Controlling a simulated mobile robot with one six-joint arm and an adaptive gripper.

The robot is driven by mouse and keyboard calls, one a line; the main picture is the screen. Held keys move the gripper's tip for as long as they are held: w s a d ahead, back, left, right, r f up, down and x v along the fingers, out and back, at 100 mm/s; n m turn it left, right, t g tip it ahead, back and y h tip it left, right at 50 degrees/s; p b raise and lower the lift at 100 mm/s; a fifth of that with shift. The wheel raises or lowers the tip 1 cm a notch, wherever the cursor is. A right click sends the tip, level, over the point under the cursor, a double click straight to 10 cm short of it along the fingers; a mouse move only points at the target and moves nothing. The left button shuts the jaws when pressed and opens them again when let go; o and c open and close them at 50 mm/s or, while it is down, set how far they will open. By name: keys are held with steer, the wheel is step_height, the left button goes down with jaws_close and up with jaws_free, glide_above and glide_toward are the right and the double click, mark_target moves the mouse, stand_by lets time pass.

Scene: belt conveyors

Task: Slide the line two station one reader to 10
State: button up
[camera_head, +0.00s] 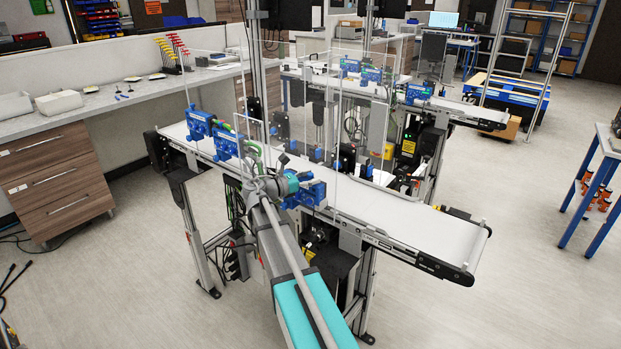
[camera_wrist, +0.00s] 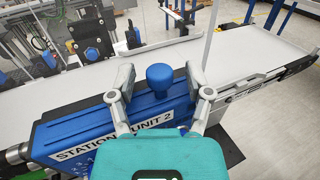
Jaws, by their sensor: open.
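A blue reader (camera_wrist: 112,122) fills the lower left of the wrist view. Its white label reads "STATION" and "UNIT 2", with the middle hidden by a finger. A round blue knob (camera_wrist: 160,77) stands up from it. My gripper (camera_wrist: 163,84) is open, with one finger on each side of the knob; both look apart from it. Scale marks on the reader's face are mostly hidden by my teal gripper body. In the head view this blue unit (camera_head: 308,193) is beside my gripper (camera_head: 291,182) at the near edge of the near belt.
The near white belt (camera_head: 405,222) runs past the reader. Two more blue units (camera_head: 200,122) (camera_head: 228,143) sit farther left along it. Clear upright panels (camera_head: 345,150) and a metal post stand close by. A second conveyor (camera_head: 465,108) with blue units (camera_head: 418,93) lies behind.

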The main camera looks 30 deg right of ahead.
steer(key=shift+a, duration=0.15)
steer(key=a, duration=1.1)
steer(key=shift+w+a, duration=0.3)
steer(key=shift+a, duration=0.1)
steer(key=s+a+f+m+y, duration=0.3)
steer(key=s+f+m+y, duration=0.1)
steer(key=s+f, duration=0.15)
steer(key=s+a+f+m+y, duration=0.3)
steer(key=s+f+m+y, duration=0.15)
steer(key=f, duration=0.25)
steer(key=s+a+f+m+y, duration=0.3)
steer(key=s+a+m+y, duration=0.1)
steer(key=a, duration=0.3)
steer(key=s+a+f+m+t+y, duration=0.1)
steer(key=s+a+f+m+y, duration=0.2)
steer(key=s+a+m+y, duration=0.2)
steer(key=shift+a, duration=0.95)
steer(key=shift+s+y, duration=0.1)
steer(key=shift+y, duration=0.15)
stand_by(1.0)
